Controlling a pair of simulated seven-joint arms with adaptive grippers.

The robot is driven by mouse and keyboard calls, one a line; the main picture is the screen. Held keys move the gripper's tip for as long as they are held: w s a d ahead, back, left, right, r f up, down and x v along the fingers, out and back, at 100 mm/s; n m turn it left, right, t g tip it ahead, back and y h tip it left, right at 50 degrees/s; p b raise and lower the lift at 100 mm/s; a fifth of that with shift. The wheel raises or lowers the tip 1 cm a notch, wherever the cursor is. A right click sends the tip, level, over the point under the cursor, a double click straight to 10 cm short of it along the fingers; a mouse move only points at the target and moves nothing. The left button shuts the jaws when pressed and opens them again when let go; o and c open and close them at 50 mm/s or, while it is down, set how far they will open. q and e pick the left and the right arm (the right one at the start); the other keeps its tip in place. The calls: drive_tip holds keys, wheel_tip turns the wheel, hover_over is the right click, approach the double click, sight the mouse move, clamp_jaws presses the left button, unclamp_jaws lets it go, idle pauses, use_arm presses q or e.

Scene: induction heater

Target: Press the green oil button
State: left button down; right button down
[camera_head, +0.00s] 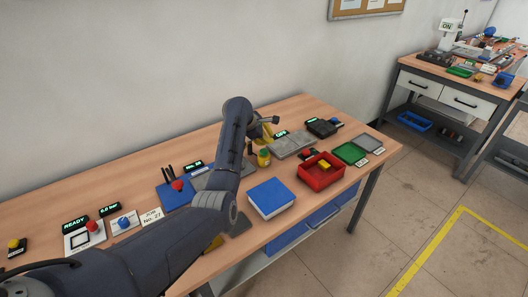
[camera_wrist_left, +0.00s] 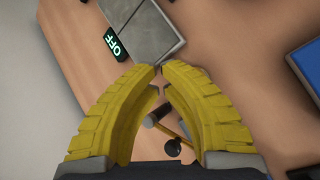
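My left gripper (camera_head: 268,134) is above the back middle of the workbench. In the left wrist view its yellow fingers (camera_wrist_left: 160,68) curve together, tips touching or nearly so, with nothing held between them. Just below it in the head view stands a small yellow container (camera_head: 263,158) with a darker, greenish top. Whether that top is the green oil button is too small to tell. In the left wrist view a black knob (camera_wrist_left: 173,147) and a short grey cylinder show between the fingers, partly hidden by them. My right gripper is not in view.
A grey metal plate (camera_head: 292,145) with an OFF display (camera_wrist_left: 115,43) lies beyond the gripper. A blue box (camera_head: 270,197), a red bin (camera_head: 320,182) and a green tray (camera_head: 350,152) stand to the right. Panels with displays sit at the left.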

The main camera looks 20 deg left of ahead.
use_arm(q)
drive_tip(key=shift+r, duration=1.6)
idle(0.9)
drive_tip(key=shift+a+r, duration=0.1)
drive_tip(key=shift+a, duration=0.25)
drive_tip(key=shift+w+d+r+m+y, duration=0.1)
drive_tip(key=shift+r+m, duration=0.5)
drive_tip(key=shift+m, duration=2.25)
drive_tip(key=shift+r+m+y, duration=0.1)
drive_tip(key=shift+r+m, duration=0.5)
drive_tip(key=shift+m, duration=2.3)
drive_tip(key=shift+w+d+r+m+y, duration=0.1)
drive_tip(key=shift+r+m, duration=0.5)
drive_tip(key=shift+m, duration=2.25)
drive_tip(key=shift+s, duration=0.1)
drive_tip(key=shift+a+f, duration=0.1)
drive_tip(key=shift+f, duration=4.3)
